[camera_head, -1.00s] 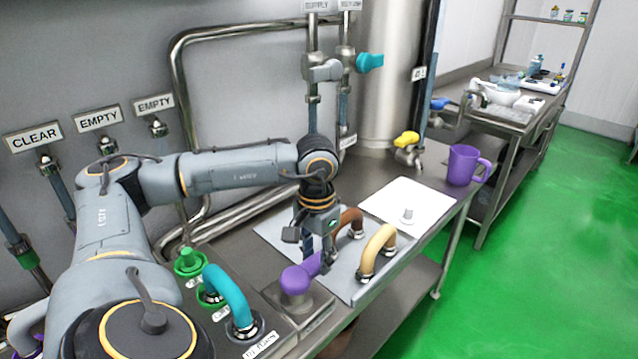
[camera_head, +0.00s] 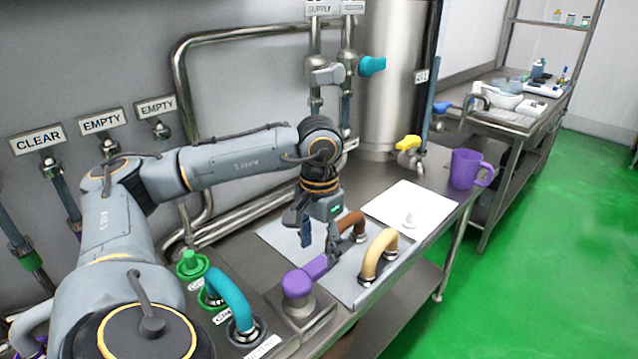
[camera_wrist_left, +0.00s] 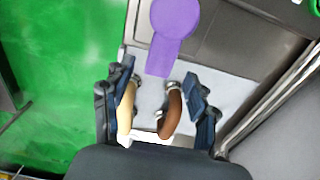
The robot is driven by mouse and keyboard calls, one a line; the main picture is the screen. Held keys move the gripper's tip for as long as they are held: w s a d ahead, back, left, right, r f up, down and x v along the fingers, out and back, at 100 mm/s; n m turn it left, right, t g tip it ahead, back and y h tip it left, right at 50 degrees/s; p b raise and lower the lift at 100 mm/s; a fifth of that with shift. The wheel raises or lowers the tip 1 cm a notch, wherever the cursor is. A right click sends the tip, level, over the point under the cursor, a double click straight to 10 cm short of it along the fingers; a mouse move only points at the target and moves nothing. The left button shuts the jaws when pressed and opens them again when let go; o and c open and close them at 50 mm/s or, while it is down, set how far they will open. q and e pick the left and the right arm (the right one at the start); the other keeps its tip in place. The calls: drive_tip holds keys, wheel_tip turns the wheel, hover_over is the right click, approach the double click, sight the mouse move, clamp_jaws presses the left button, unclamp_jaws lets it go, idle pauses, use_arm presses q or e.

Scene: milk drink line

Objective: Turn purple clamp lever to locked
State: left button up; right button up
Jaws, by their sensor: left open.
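The purple clamp lever (camera_head: 303,279) sits on a square metal base at the near part of the steel bench, its handle pointing to the upper right. It also shows in the left wrist view (camera_wrist_left: 172,35), with its handle end toward my gripper. My left gripper (camera_head: 330,252) is open, pointing down above the grey plate beside the lever's handle end. In the left wrist view its two fingers (camera_wrist_left: 160,88) stand apart, and the handle tip lies between and ahead of them. Contact cannot be told. My right gripper is not in view.
A tan pipe bend (camera_head: 376,256) and a brown one (camera_head: 349,226) stand close to my left gripper. A teal pipe bend (camera_head: 229,296) and a green knob (camera_head: 189,261) are left of the lever. A white board (camera_head: 411,204) and a purple mug (camera_head: 466,169) are farther right.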

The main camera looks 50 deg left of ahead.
sight(319, 264)
use_arm(q)
wheel_tip(319, 264, up, 8)
idle(0.7)
